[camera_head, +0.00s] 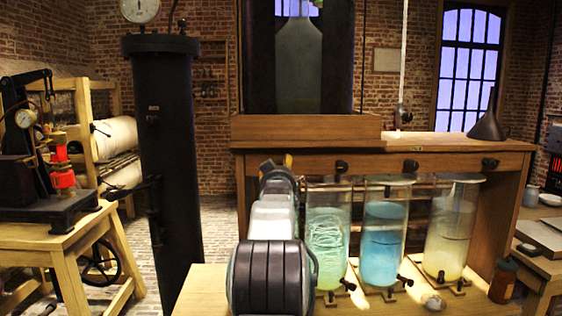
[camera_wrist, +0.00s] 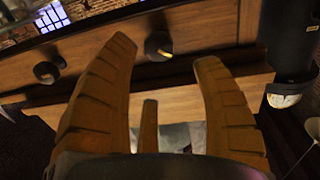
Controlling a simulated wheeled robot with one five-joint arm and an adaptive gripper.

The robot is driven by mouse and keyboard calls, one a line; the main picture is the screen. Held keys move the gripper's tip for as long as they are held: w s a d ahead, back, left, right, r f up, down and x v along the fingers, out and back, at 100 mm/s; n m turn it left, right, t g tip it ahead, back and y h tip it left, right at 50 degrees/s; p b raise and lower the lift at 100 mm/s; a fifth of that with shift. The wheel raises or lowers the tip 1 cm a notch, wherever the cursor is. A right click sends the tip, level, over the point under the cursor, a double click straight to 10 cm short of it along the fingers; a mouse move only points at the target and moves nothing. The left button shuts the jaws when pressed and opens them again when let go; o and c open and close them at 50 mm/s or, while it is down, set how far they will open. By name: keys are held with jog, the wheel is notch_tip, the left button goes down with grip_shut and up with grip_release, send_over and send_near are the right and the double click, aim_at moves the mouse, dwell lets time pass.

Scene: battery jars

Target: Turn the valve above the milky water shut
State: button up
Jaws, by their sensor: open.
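Three glass jars stand in a row. The right jar (camera_head: 450,235) holds pale, milky cream water. The middle jar (camera_head: 384,240) holds blue water, and the left jar (camera_head: 328,240) holds greenish water with pale strands. A black valve knob sits on the wooden beam above each: right knob (camera_head: 490,164), middle knob (camera_head: 415,166), left knob (camera_head: 340,167). My gripper (camera_wrist: 165,52) is open and empty, its fingers apart. A dark knob (camera_wrist: 158,46) shows between the fingertips and another (camera_wrist: 47,72) to their left; I cannot tell which jars they belong to. In the head view my arm mostly hides the gripper.
Small black taps (camera_head: 348,284) stick out low in front. A brown bottle (camera_head: 503,281) stands at the right. A black column (camera_head: 165,170) and a wooden bench (camera_head: 45,237) stand left.

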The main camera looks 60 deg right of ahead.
jog(key=shift+n, duration=0.5)
jog(key=shift+f+p+x, duration=0.1)
jog(key=shift+p+x, duration=1.25)
jog(key=shift+x, duration=0.55)
jog(key=shift+f+p+x, duration=0.15)
jog(key=shift+p+x, duration=1.15)
jog(key=shift+x, duration=0.55)
jog(key=shift+o, duration=0.2)
jog(key=c, duration=1.3)
jog(key=shift+o, duration=0.2)
